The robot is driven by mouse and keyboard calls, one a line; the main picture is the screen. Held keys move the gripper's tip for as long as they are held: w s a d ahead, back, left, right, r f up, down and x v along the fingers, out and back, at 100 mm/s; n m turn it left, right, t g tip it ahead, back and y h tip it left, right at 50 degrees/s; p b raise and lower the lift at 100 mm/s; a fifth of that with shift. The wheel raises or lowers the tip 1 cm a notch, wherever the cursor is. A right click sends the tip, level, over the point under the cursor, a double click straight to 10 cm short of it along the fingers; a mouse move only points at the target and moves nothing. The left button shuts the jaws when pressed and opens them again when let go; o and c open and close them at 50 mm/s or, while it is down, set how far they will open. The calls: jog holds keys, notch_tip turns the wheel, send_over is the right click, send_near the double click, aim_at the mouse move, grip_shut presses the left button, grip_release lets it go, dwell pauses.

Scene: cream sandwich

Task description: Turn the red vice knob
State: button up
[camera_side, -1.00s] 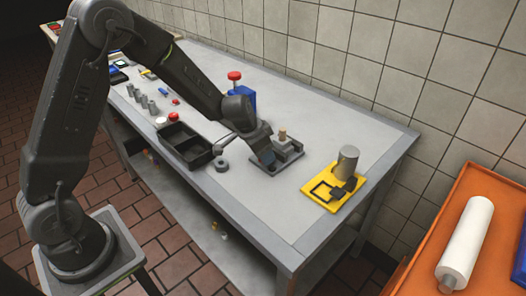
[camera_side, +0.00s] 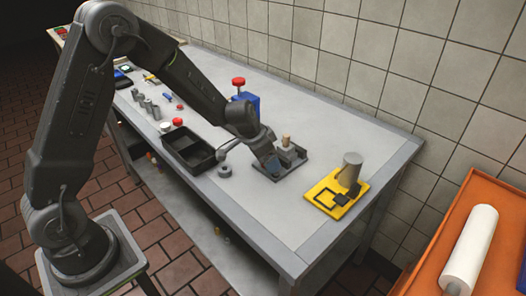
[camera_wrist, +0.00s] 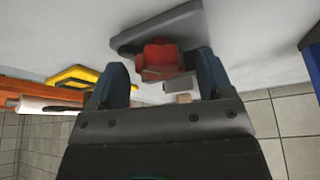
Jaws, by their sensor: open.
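A grey vice (camera_side: 293,154) stands on the workbench, with a tan peg (camera_side: 286,140) upright at it. My gripper (camera_side: 270,165) is low at the vice's near left side. In the wrist view a red knob (camera_wrist: 160,56) on the grey vice base (camera_wrist: 185,24) lies between the two dark blue fingers of my gripper (camera_wrist: 161,76). The fingers are apart, with a gap visible on each side of the knob. I cannot tell whether either finger touches it. In the side view the gripper hides this knob.
A blue device (camera_side: 246,103) with a red top (camera_side: 238,82) stands behind my arm. A yellow plate (camera_side: 322,204) with a grey cylinder (camera_side: 350,168) is to the right. The bench's front right is clear.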

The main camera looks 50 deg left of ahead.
jog(key=v, duration=1.3)
jog(key=shift+s+r, duration=0.15)
jog(key=shift+r, duration=0.15)
jog(key=shift+a, duration=0.15)
jog(key=shift+c, duration=0.2)
jog(key=shift+c, duration=0.8)
jog(key=w+n+g, duration=0.1)
jog(key=w+d+n+g, duration=0.1)
jog(key=w, duration=0.1)
jog(key=w+n, duration=0.1)
jog(key=shift+w+d+r+n+g, duration=0.25)
jog(key=shift+w+d+n+g, duration=0.05)
jog(key=shift+g, duration=0.1)
jog(key=shift+c, duration=0.4)
jog(key=f, duration=0.4)
jog(key=w+f+n+g, duration=0.1)
jog(key=f, duration=0.4)
jog(key=f+n+y, duration=0.1)
jog(key=f, duration=0.3)
jog(key=shift+w+f, duration=0.25)
